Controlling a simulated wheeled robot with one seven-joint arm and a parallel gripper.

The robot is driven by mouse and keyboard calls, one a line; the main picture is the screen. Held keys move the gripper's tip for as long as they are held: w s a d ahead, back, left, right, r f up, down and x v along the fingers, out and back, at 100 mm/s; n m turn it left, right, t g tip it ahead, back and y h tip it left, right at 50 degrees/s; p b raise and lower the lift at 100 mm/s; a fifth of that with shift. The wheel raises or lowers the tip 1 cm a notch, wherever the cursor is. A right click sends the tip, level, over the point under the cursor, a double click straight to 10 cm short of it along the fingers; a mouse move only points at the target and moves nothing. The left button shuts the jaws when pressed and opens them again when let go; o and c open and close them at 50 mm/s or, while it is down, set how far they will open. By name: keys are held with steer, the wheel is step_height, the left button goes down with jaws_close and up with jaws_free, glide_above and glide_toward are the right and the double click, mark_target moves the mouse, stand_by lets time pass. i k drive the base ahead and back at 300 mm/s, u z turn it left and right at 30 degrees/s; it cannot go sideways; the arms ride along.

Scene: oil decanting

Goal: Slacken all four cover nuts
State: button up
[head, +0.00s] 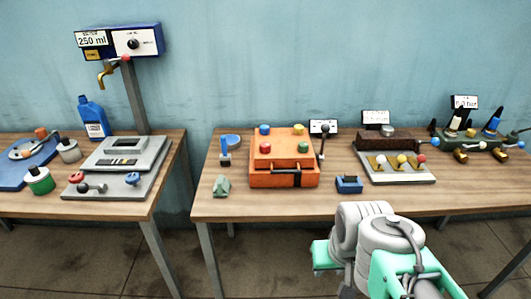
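An orange box (256,172) with a flat orange cover sits on the middle table. Four coloured round tops that look like the cover nuts stand near the cover's corners: blue (264,129) back left, yellow (298,129) back right, red (265,148) front left and green (302,148) front right. How tight each one is cannot be told. A dark handle shows on the box's front. My arm is folded at the lower right, in front of the table and apart from the box. No gripper fingers can be made out.
A small blue block (348,184) and a green piece (221,186) lie near the front. A grey tray (400,179) with coloured knobs is farther right. A gap separates the left table (120,208).

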mark_target(264, 147)
steer(key=k, duration=1)
steer(key=u, duration=0.85)
steer(key=i, duration=1.8)
steer(key=z, duration=0.35)
